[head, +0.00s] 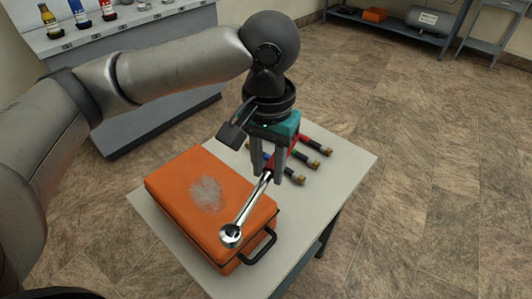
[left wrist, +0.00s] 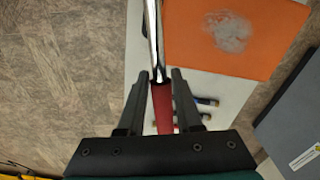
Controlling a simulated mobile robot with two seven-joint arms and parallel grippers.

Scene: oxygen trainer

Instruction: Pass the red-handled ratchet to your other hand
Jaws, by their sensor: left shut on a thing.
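The red-handled ratchet (head: 246,210) has a long shiny metal shaft and a round head at its lower end. My left gripper (head: 267,174) is shut on it and holds it above the table, with the head over the orange case. In the left wrist view, the red handle (left wrist: 162,105) lies between the two fingers of the left gripper (left wrist: 159,80), and the metal shaft (left wrist: 153,35) runs out past the fingertips. Part of the handle is hidden by the gripper in the head view. My right gripper is in neither view.
An orange case (head: 165,183) with a black handle lies on the pale table (head: 347,164). Several short coloured pieces with brass ends (head: 327,151) lie behind the gripper. A grey counter (head: 150,125) with bottles stands at the back left, a shelf (head: 390,28) at the back right. The floor at right is clear.

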